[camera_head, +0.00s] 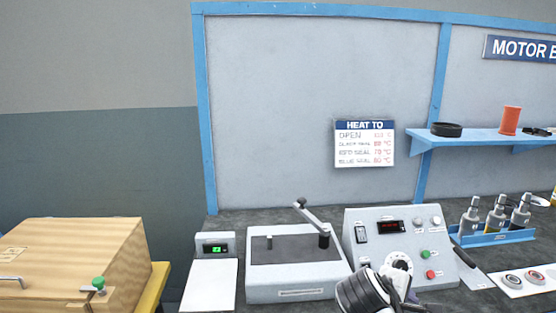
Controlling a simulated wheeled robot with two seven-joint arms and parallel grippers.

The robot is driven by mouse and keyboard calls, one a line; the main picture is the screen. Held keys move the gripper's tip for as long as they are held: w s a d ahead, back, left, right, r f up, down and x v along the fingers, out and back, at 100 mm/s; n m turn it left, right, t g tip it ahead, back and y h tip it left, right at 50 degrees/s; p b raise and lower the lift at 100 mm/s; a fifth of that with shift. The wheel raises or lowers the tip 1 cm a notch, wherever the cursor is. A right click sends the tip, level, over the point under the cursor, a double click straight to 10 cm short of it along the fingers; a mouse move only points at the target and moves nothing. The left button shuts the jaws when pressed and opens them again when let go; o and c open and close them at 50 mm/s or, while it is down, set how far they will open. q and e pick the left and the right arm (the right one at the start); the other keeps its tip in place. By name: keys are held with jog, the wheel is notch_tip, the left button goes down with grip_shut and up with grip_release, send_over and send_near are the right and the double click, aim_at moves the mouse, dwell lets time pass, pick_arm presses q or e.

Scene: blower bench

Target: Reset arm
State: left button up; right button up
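A black and pale ringed part of one of my arms, most likely the right (368,291), shows at the bottom edge, in front of the control box. Small grey parts stick out to its right, and the fingertips cannot be made out. Whether that gripper is open or shut, or holds anything, cannot be told. My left gripper is not in view.
A grey control box (437,227) with dial and buttons stands behind my arm. Left of it are a lever device (275,280), a small green display (215,248) and a wooden box (65,255). A blue rack (495,239) holds bottles at right; a blue shelf (470,138) hangs above.

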jog(key=s+a+f+m+t+y, duration=0.1)
jog(key=s+a+f+y, duration=0.1)
jog(key=f, duration=0.7)
jog(key=s+a+f+y, duration=0.3)
jog(key=f, duration=0.6)
pick_arm(q)
jog(key=shift+w+r, duration=0.1)
jog(key=shift+w, duration=0.9)
pick_arm(e)
jog(key=s+a+f+m+t+y, duration=0.1)
jog(key=s+a+f+m+y, duration=0.1)
jog(key=s, duration=0.7)
jog(key=s+a+f+m+t+y, duration=0.1)
jog(key=s+a+f+m+y, duration=0.1)
jog(key=s+f+m, duration=0.3)
jog(key=s, duration=0.4)
jog(key=shift+s+f+y, duration=0.2)
jog(key=shift+y, duration=0.2)
